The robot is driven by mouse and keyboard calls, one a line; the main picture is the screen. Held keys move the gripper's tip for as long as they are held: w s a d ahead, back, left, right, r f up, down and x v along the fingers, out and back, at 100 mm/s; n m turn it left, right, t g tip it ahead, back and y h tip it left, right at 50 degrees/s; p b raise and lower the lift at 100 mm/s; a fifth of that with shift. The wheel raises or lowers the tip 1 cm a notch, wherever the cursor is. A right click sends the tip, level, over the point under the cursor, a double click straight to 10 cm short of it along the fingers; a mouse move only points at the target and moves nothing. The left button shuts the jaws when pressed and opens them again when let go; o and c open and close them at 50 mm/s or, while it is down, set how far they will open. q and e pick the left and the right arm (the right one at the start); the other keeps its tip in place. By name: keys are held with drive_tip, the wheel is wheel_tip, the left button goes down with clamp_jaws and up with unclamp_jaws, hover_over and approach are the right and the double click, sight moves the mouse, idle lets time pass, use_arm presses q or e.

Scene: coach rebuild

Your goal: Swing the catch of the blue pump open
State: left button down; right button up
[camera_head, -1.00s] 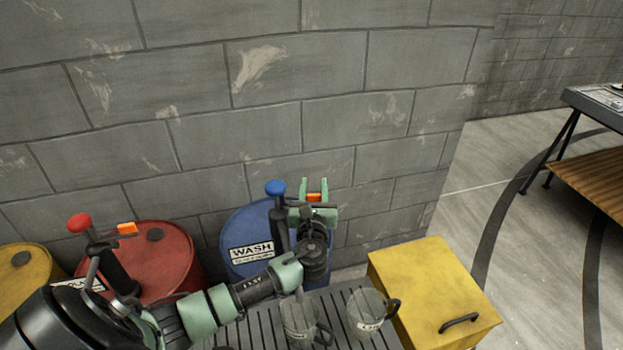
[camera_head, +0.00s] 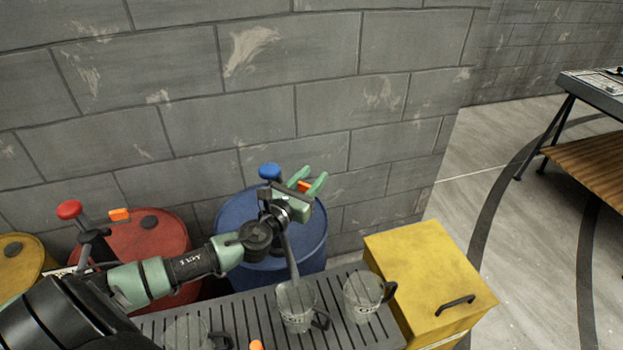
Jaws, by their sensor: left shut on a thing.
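The blue pump, with its blue knob (camera_head: 270,171), stands on the blue drum (camera_head: 235,222) against the wall. Its small orange catch (camera_head: 304,186) shows between the green fingers of my left gripper (camera_head: 311,180). The gripper is shut on the catch and tilts to the upper right. My left wrist hides most of the pump's body and the drum's label. My right gripper is not in view.
A grey slatted rack (camera_head: 348,325) in front holds clear mugs (camera_head: 295,306). A yellow box (camera_head: 425,285) stands to its right. A red drum (camera_head: 150,240) with a red-knobbed pump (camera_head: 69,210) is at left, beyond my left arm.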

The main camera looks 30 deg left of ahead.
sight(304, 186)
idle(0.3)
use_arm(q)
drive_tip(key=c, duration=0.9)
unclamp_jaws()
drive_tip(key=s+b, duration=0.1)
drive_tip(key=s, duration=0.5)
drive_tip(key=shift+s+d+f, duration=0.1)
drive_tip(key=shift+s+f, duration=0.05)
drive_tip(key=shift+s, duration=0.2)
drive_tip(key=shift+s+b, duration=0.3)
drive_tip(key=shift+s, duration=0.25)
